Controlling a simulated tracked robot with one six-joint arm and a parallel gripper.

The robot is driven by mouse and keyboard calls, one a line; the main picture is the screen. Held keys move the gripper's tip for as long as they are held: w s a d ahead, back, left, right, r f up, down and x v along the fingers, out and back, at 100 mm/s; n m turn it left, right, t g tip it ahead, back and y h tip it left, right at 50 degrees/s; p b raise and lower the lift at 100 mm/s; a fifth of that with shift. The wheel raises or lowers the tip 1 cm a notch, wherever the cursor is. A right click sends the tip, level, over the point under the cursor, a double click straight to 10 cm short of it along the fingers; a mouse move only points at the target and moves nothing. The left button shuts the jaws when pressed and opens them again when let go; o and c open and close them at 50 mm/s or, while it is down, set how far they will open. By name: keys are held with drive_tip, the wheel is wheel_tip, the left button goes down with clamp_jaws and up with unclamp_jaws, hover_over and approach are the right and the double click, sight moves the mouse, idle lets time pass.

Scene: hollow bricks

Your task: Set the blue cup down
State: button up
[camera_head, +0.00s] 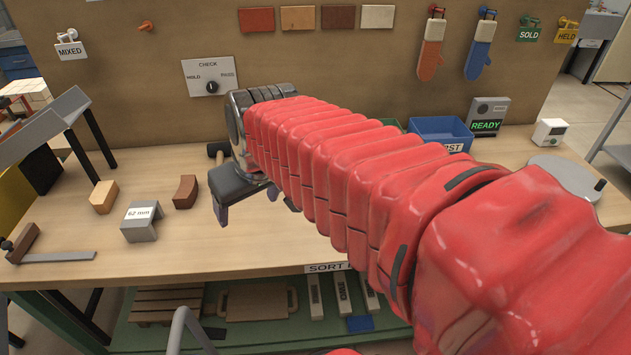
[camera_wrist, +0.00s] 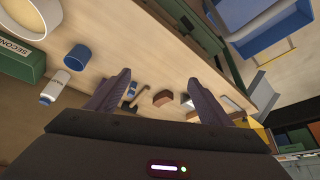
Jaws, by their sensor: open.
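A small blue cup (camera_wrist: 78,54) stands on the wooden bench in the wrist view, to the left of my fingers and apart from them. In the head view I cannot see the cup; my red arm covers much of the bench. My gripper (camera_head: 247,205) is over the bench near its middle in the head view, with its fingers apart. In the wrist view my gripper (camera_wrist: 158,80) is open, and nothing is held between the fingers.
Brown bricks (camera_head: 185,192) and a grey 62 mm block (camera_head: 142,220) lie left of my gripper. A blue bin (camera_head: 425,127) stands behind my arm. A white bottle (camera_wrist: 57,86) and a green SECOND box (camera_wrist: 22,62) are near the cup. Bare bench lies in front of my gripper.

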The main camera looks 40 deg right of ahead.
drive_tip(key=w+d+f, duration=0.2)
drive_tip(key=w+d, duration=0.1)
drive_tip(key=d, duration=0.7)
drive_tip(key=w+d+f+m, duration=0.1)
drive_tip(key=w+d, duration=0.3)
drive_tip(key=d, duration=0.6)
drive_tip(key=w+d+f, duration=0.4)
drive_tip(key=d, duration=0.5)
drive_tip(key=shift+d+m+g+h, duration=0.3)
drive_tip(key=shift+d+m+g, duration=0.1)
drive_tip(key=x, duration=0.8)
drive_tip(key=shift+f, duration=0.3)
drive_tip(key=shift+a+x, duration=0.2)
drive_tip(key=shift+x, duration=2.4)
drive_tip(key=shift+w, duration=0.1)
